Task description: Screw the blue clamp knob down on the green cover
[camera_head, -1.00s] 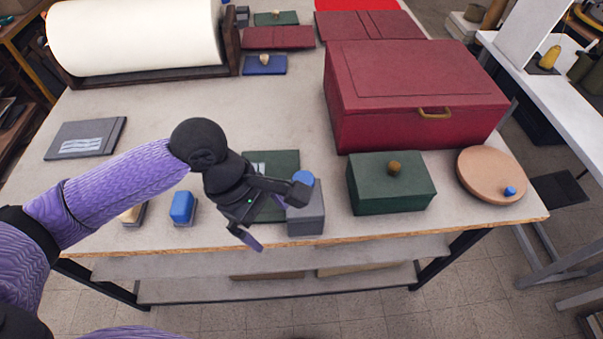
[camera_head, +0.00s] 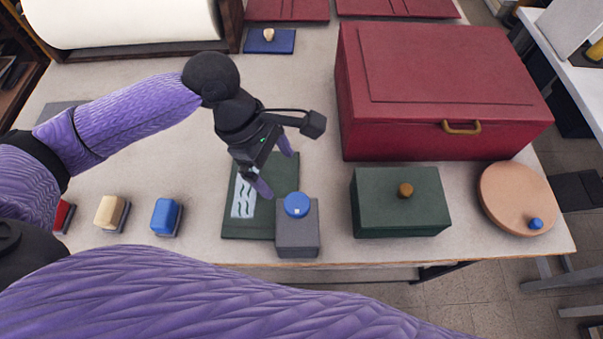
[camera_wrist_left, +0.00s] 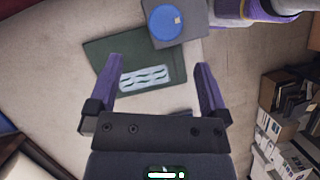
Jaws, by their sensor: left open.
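The blue clamp knob (camera_head: 297,205) sits on top of a grey block (camera_head: 297,240) at the table's front edge. The green cover (camera_head: 240,222) is a flat dark panel with a pale wavy patch, lying beside and partly behind the block. My left gripper (camera_head: 275,168) is open and empty above the cover, behind and left of the knob. In the left wrist view, the knob (camera_wrist_left: 164,22) and block lie beyond the open fingers (camera_wrist_left: 160,68), with the cover (camera_wrist_left: 106,52) partly between them. My right gripper is out of view.
A green box (camera_head: 375,205) with a brass knob stands right of the block, with a large red box (camera_head: 440,100) behind it. A round tan board (camera_head: 505,190) is far right. Several small stamps, including a blue one (camera_head: 165,217), line the front left.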

